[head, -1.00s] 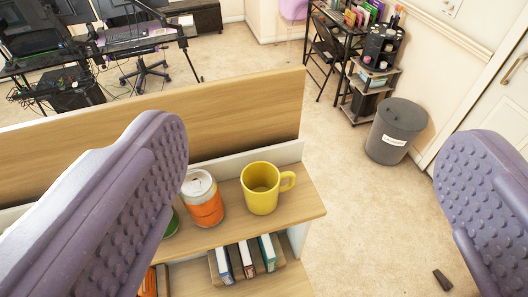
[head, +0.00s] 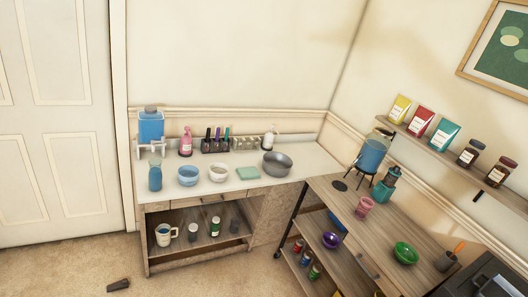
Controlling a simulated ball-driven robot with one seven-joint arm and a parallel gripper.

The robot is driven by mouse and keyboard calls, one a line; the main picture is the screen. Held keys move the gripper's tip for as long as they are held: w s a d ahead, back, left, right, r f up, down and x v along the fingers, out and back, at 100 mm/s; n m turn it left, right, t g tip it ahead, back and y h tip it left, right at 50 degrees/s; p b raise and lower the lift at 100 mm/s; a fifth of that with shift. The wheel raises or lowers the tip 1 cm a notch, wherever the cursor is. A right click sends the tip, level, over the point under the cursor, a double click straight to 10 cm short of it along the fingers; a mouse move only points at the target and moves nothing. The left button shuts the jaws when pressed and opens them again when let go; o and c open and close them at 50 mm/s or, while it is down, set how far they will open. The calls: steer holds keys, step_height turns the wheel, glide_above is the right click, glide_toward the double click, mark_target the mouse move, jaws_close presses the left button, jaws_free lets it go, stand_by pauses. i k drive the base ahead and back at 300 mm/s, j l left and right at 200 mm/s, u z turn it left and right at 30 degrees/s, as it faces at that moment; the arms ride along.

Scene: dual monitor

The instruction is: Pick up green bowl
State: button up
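A small green bowl (head: 405,253) sits upright on top of the wooden desk (head: 338,203) at the lower right of the head view. It is at a distance, across the room. My gripper does not show in this view now, so its fingers and their opening are hidden.
A pink cup (head: 364,207), a teal bottle (head: 384,184) and a blue dispenser (head: 369,155) stand on the same desk. A black machine (head: 492,278) is at its right end. A cabinet (head: 230,186) with bowls adjoins it. A shelf (head: 440,147) hangs above. Carpet (head: 65,268) is open at lower left.

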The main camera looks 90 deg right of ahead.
mark_target(404, 253)
steer(key=l+z, duration=0.15)
steer(key=z, duration=2.65)
steer(key=k+z, duration=0.15)
steer(key=z, duration=0.95)
steer(key=i+j+z, duration=0.1)
steer(key=z, duration=0.25)
steer(key=i+j+z, duration=0.2)
steer(key=z, duration=0.15)
steer(key=i+j+z, duration=0.2)
steer(key=z, duration=0.15)
steer(key=i+j, duration=0.2)
steer(key=j, duration=0.15)
steer(key=i+j+z, duration=0.15)
steer(key=j, duration=0.2)
steer(key=i+j, duration=0.25)
steer(key=i+j+z, duration=0.1)
steer(key=j, duration=0.35)
steer(key=i, duration=0.1)
